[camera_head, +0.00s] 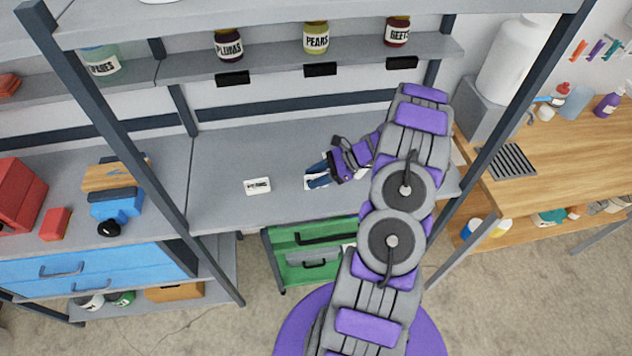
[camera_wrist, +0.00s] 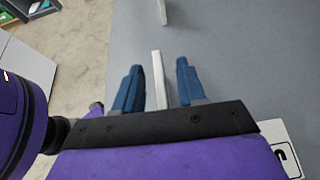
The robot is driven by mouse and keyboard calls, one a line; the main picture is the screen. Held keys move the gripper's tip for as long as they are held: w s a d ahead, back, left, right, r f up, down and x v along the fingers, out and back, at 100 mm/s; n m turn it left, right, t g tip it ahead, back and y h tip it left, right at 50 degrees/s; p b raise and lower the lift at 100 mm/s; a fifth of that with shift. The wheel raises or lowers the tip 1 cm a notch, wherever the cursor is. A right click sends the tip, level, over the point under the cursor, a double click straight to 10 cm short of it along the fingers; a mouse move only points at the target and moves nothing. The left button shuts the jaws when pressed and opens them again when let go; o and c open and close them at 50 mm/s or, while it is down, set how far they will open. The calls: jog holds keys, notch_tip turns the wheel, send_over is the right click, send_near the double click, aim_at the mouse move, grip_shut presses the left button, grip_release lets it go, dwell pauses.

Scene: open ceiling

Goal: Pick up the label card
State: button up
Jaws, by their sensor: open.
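My gripper (camera_head: 317,176) is low over the grey worktop. In the wrist view its two blue fingers (camera_wrist: 157,85) are apart. A thin white card (camera_wrist: 160,78), seen edge-on, stands between them with a gap on each side. In the head view that card is mostly hidden by the fingers and its lettering cannot be read. A white label card reading PEARS (camera_head: 257,186) sits on the worktop left of my gripper. Another white edge (camera_wrist: 163,12) shows ahead in the wrist view. A white card with black lettering (camera_wrist: 289,150) is partly hidden behind my gripper at lower right.
A shelf above the worktop (camera_head: 230,195) holds several labelled jars, including pears (camera_head: 316,38), with black holders (camera_head: 320,69) below. Dark uprights (camera_head: 110,125) stand at either side. A blue tool (camera_head: 115,205) lies left. The worktop between the PEARS card and the left upright is clear.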

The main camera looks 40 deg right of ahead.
aim_at(317, 175)
jog(key=shift+f, duration=0.1)
jog(key=shift+c, duration=0.2)
grip_shut()
jog(key=shift+d+r, duration=0.2)
jog(key=shift+r, duration=0.25)
jog(key=r, duration=0.2)
jog(key=r+p, duration=0.1)
jog(key=shift+s+a, duration=0.15)
jog(key=shift+s, duration=0.1)
jog(key=s+a, duration=0.3)
jog(key=s, duration=0.3)
jog(key=s+a+r+p, duration=0.1)
jog(key=s+a, duration=0.3)
jog(key=s, duration=0.3)
jog(key=shift+s+a, duration=0.25)
jog(key=shift+a, duration=0.05)
